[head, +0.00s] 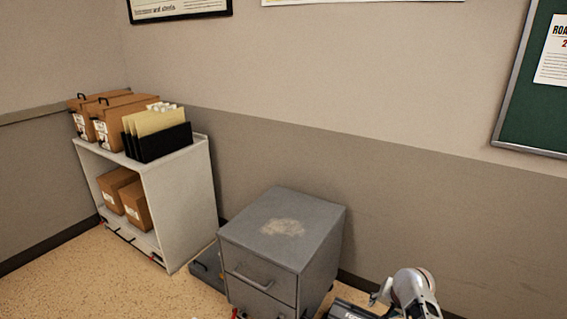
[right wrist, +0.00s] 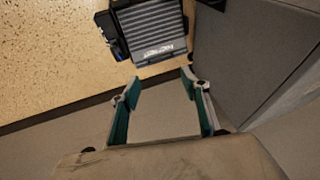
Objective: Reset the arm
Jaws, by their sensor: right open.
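My right gripper (right wrist: 160,82) shows in the right wrist view. Its two fingers with green inner pads stand wide apart, and nothing is between them. In the head view, a pale, rounded part of my right arm shows at the lower right edge, in front of the wall and to the right of the grey filing cabinet (head: 285,228). The fingers cannot be made out there. My left gripper is in neither view.
A white shelf (head: 182,190) at the left holds brown boxes (head: 118,118) and a black file holder (head: 160,142) with folders. A green board (head: 535,105) hangs on the right wall. Speckled floor (head: 95,275) is clear at the lower left.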

